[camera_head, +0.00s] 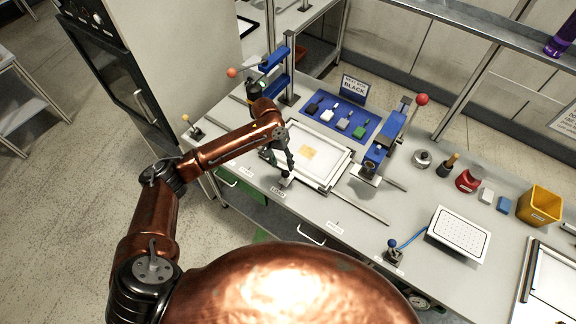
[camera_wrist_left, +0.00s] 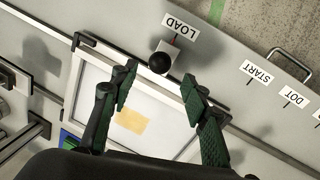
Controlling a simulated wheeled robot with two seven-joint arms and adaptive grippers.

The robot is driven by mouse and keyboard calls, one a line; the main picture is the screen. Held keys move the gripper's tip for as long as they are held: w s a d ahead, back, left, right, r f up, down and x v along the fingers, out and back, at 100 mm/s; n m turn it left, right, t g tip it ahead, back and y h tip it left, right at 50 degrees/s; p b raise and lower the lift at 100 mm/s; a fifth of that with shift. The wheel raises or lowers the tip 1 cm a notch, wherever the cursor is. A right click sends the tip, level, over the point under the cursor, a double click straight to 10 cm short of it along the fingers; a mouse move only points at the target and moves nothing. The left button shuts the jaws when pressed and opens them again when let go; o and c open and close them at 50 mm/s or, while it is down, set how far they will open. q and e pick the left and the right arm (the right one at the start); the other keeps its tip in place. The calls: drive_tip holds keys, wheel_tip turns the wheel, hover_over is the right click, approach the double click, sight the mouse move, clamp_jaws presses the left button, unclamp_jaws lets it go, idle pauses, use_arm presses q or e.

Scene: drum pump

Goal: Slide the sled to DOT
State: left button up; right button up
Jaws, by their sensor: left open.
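The sled (camera_head: 322,178) is a light-framed tray on rails, with a tan square (camera_head: 309,152) on its white bed. Its black ball knob (camera_wrist_left: 160,63) on a pale block is at the LOAD label (camera_wrist_left: 181,26). The START label (camera_wrist_left: 257,73) and DOT label (camera_wrist_left: 294,97) lie further along the bench edge, to the right in the wrist view. My left gripper (camera_wrist_left: 160,76) is open, its fingers on either side of the knob in that view; I see no contact. In the head view the left gripper (camera_head: 284,160) is over the sled's front edge. My right gripper is not in view.
Blue lever presses stand left (camera_head: 272,72) and right (camera_head: 378,152) of the sled. Behind it is a blue mat (camera_head: 318,108) with several small blocks and a BLACK sign (camera_head: 353,88). A white perforated tray (camera_head: 458,233) and yellow bin (camera_head: 539,205) stand right.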

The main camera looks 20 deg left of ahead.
sight(284, 172)
use_arm(q)
drive_tip(key=f, duration=0.4)
drive_tip(key=shift+s+d+f, duration=0.3)
drive_tip(key=shift+s+d, duration=0.05)
drive_tip(key=shift+d, duration=0.05)
drive_tip(key=shift+w+d+f, duration=0.1)
drive_tip(key=shift+d+f, duration=0.15)
drive_tip(key=shift+f, duration=1.05)
drive_tip(key=c, duration=0.7)
clamp_jaws()
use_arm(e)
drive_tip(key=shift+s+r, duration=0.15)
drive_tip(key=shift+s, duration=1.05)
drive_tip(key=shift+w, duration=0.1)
